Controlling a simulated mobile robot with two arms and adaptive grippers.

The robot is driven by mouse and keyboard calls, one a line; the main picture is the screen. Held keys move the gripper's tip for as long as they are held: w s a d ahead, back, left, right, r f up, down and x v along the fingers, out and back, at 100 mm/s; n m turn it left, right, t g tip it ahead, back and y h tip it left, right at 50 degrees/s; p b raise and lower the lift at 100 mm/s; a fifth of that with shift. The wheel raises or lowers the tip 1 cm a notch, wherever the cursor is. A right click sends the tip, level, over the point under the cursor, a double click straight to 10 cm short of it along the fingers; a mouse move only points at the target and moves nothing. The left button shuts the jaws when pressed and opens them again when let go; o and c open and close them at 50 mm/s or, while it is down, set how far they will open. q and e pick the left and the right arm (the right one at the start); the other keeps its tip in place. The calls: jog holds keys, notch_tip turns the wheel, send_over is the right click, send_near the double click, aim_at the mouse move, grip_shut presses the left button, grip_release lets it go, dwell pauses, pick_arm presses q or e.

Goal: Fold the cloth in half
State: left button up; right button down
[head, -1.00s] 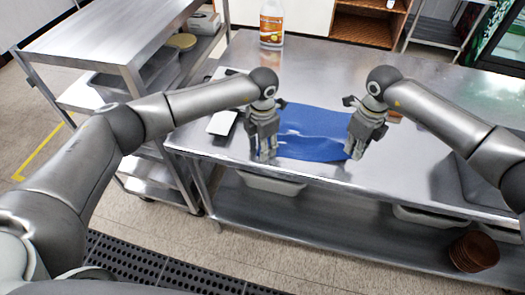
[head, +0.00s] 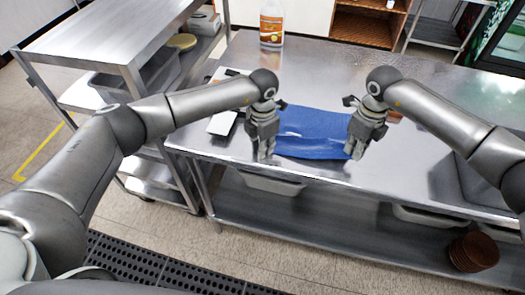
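The blue cloth (head: 312,135) lies on the steel table between my two grippers. It looks mostly flat, with a shiny crease near its left side. My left gripper (head: 266,155) points down at the cloth's near left corner. My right gripper (head: 354,153) points down at its near right corner. The fingers of each look close together, but I cannot tell whether cloth is between them. The grippers hide both side edges of the cloth in part.
The steel table (head: 410,170) has free room behind the cloth and to its right. A white board (head: 222,122) with a dark item lies left of the cloth. A bottle with an orange label (head: 271,24) stands at the back. A sink basin (head: 462,185) is at the right.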

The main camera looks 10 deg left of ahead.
pick_arm(q)
jog(key=shift+s+a+f, duration=0.1)
jog(key=shift+f, duration=0.1)
grip_shut()
notch_tip(320, 180, up, 5)
jog(key=shift+f, duration=0.15)
pick_arm(e)
jog(key=shift+w, duration=0.1)
pick_arm(q)
jog(key=shift+r, duration=0.3)
